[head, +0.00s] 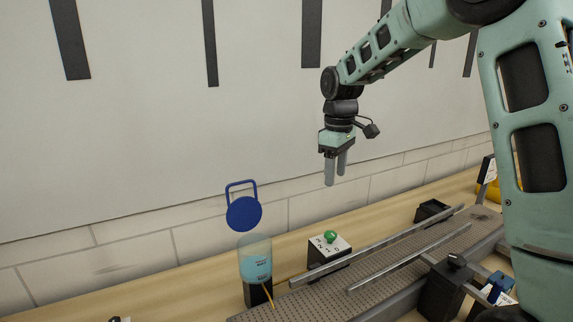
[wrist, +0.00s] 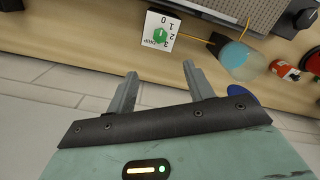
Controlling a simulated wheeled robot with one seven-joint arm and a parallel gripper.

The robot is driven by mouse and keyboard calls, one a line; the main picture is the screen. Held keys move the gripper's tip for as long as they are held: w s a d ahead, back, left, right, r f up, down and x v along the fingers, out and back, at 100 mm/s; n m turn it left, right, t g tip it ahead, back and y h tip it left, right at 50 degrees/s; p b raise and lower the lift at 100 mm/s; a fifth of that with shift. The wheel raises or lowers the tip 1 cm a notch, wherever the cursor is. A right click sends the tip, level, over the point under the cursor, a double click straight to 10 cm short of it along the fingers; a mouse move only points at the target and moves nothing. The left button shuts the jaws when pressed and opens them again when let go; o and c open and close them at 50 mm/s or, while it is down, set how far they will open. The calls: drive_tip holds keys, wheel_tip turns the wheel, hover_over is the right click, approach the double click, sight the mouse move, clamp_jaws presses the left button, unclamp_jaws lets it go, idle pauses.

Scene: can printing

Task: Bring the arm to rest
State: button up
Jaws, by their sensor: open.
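My gripper (head: 336,170) hangs at the end of my teal arm, fingers pointing down, in the air above the wooden bench. Its two fingers are apart with nothing between them, as the wrist view (wrist: 157,84) also shows. No object touches it in either view.
A white box with a green knob (head: 330,237) stands below my gripper. Left of it is a clear and blue cylinder (head: 255,262) with a blue handled disc (head: 244,214) above. A conveyor with metal rails (head: 390,262) runs right. A wall (head: 150,130) stands behind.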

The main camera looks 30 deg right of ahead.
drive_tip(key=s+a+f+n+b, duration=0.1)
drive_tip(key=s+a+f, duration=0.1)
drive_tip(key=s+a, duration=0.6)
drive_tip(key=s+a+f+b, duration=0.15)
drive_tip(key=s+a, duration=0.25)
drive_tip(key=a, duration=0.8)
drive_tip(key=s+a+f, duration=0.3)
drive_tip(key=s, duration=0.6)
drive_tip(key=s+a+f+b, duration=0.1)
drive_tip(key=s+a+f, duration=0.2)
drive_tip(key=s, duration=0.7)
drive_tip(key=shift+n+y, duration=0.3)
drive_tip(key=shift+n, duration=0.1)
